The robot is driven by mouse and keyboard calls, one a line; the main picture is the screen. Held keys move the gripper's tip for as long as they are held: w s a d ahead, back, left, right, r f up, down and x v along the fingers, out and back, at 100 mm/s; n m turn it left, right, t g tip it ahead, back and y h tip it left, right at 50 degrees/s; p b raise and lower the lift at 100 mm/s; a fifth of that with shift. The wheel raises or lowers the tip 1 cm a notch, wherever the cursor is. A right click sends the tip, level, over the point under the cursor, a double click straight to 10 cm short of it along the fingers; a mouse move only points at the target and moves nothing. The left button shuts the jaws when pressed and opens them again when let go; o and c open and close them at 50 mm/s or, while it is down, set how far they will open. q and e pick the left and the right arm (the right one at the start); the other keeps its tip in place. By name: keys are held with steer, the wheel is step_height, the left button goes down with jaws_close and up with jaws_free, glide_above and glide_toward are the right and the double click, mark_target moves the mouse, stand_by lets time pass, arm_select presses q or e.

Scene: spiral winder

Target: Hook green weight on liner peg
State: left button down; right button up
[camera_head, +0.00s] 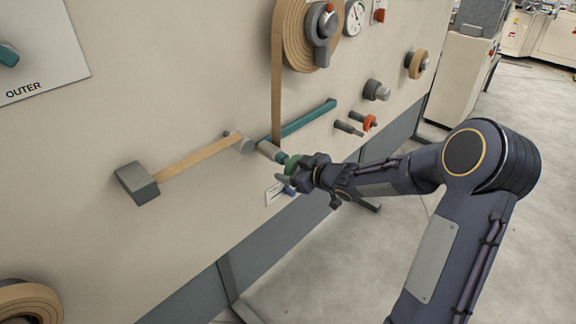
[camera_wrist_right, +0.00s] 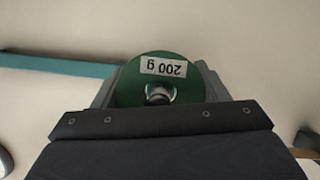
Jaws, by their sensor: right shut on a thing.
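The green weight (camera_head: 292,162) is a disc held between the fingers of my right gripper (camera_head: 296,172), close to the wall panel. In the right wrist view the disc (camera_wrist_right: 130,92) bears an upside-down "200 g" label, with a metal hub or peg end at its middle. Grey fingers of my right gripper (camera_wrist_right: 160,85) stand on both sides of it. A short grey and teal cylinder (camera_head: 271,152) at the lower end of the teal bar lies just beside the weight in the head view. I cannot tell whether the weight is on a peg. My left gripper is out of view.
The teal bar (camera_head: 308,118) slopes across the panel. A tan strip (camera_head: 200,157) runs to a grey block (camera_head: 137,184). A large tan roll (camera_head: 298,36) is above. A partly hidden white label (camera_head: 274,194) is below.

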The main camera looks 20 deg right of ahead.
steer(key=s+d+r+p, duration=0.1)
steer(key=s+d+p, duration=0.3)
steer(key=s, duration=0.8)
steer(key=shift+s+d, duration=0.4)
steer(key=shift+d, duration=0.25)
